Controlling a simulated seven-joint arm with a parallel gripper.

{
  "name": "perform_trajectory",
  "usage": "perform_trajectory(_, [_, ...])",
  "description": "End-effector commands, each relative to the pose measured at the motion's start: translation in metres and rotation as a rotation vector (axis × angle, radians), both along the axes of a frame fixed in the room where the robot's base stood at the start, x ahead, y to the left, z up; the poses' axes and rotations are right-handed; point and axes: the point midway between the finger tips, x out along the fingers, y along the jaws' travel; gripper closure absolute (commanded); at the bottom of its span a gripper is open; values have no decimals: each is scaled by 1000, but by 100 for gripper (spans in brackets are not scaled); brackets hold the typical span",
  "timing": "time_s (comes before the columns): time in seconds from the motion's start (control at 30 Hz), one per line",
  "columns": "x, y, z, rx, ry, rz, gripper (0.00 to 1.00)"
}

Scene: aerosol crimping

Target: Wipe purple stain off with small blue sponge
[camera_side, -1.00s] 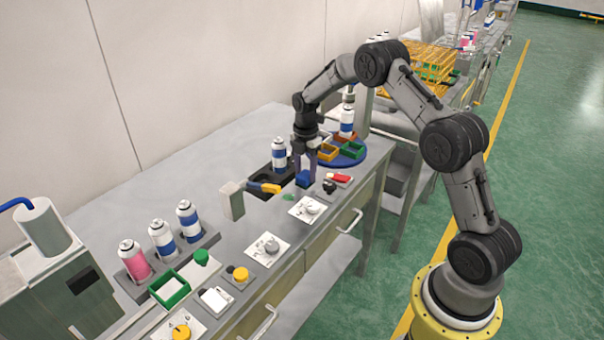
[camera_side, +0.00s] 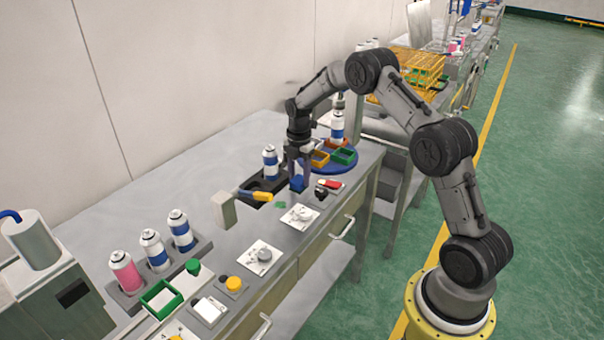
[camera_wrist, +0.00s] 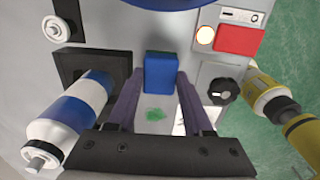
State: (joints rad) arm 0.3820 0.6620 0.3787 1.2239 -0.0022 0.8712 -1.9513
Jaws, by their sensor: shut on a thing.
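My gripper (camera_side: 299,177) points down over the grey bench top and is shut on a small blue sponge (camera_side: 298,185). In the wrist view the blue sponge (camera_wrist: 161,74) sits between the fingertips of my gripper (camera_wrist: 160,88), at or just above the surface; I cannot tell if it touches. A small green patch (camera_side: 281,205) lies on the bench, apart from the sponge. It also shows between the fingers in the wrist view (camera_wrist: 156,114). I see no purple stain on the bench.
A blue-and-white can (camera_side: 271,164) stands in a black holder close left of my gripper. A yellow-handled tool (camera_side: 257,195), a black knob (camera_wrist: 222,91) and a red block (camera_wrist: 240,39) are near. A blue turntable (camera_side: 350,160) with small bins is behind.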

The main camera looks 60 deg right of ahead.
Motion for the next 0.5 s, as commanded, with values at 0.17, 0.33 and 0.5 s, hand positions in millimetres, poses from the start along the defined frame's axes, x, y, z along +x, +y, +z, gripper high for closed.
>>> perform_trajectory(0.17, [-2,14,-5,7,9,0,94])
perform_trajectory(0.33, [-3,20,-5,9,12,0,94])
perform_trajectory(0.5, [-4,33,-6,10,15,1,94])
